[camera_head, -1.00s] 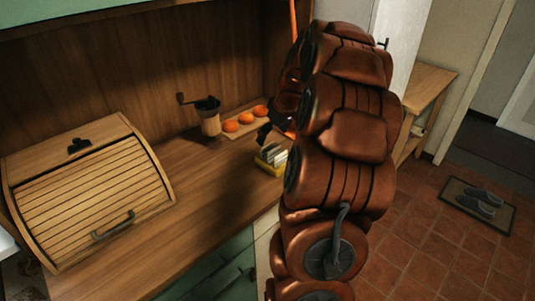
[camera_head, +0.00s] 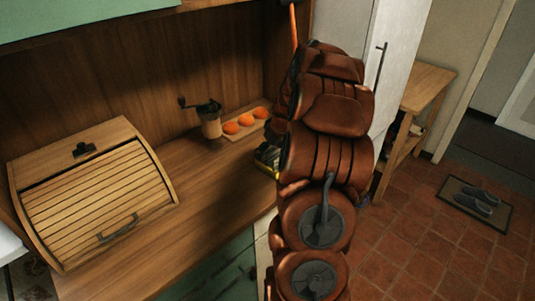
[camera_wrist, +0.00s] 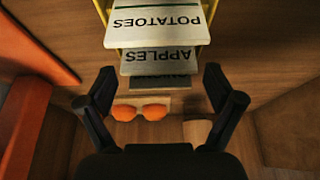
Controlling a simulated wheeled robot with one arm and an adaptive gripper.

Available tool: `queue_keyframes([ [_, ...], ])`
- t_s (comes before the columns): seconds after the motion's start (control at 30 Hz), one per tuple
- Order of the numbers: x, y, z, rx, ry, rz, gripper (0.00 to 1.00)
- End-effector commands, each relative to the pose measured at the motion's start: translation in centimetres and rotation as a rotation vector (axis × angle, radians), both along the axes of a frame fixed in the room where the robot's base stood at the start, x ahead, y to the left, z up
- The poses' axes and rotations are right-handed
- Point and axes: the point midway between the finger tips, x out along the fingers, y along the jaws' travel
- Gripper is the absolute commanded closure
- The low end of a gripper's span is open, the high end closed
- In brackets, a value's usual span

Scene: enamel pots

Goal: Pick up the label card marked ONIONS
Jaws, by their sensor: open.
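In the wrist view, upside-down label cards stand one behind another in a yellow holder (camera_wrist: 101,10). The nearest white card (camera_wrist: 155,22) reads POTATOES and the one behind it (camera_wrist: 158,60) reads APPLES. A third, darker card (camera_wrist: 160,82) shows below them; its lettering is too dim to read surely, so I cannot confirm which card says ONIONS. My gripper (camera_wrist: 159,78) is open and empty, its fingertips apart on either side of the third card's place in the picture.
Oranges (camera_head: 246,120) lie on a board beside a hand grinder (camera_head: 210,122) on the wooden counter. A roll-top bread box (camera_head: 95,190) stands at the left. The counter between (camera_head: 185,190) is clear. A tall white cabinet (camera_head: 395,60) stands beyond my arm.

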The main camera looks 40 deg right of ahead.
Motion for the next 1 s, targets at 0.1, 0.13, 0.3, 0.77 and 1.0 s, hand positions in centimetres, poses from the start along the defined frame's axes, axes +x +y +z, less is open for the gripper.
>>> queue_keyframes([
  [0.1,0.01,-0.01,-0.06,0.000,0.000,0.000,0.08],
  [0.13,0.01,-0.01,-0.05,0.000,0.000,0.000,0.08],
  [0.3,0.00,-0.02,-0.05,-0.001,0.000,-0.001,0.22],
  [0.77,-0.01,-0.02,-0.06,0.000,0.000,-0.001,0.52],
  [1.0,0.09,-0.12,0.88,-0.003,-0.004,-0.002,0.52],
])
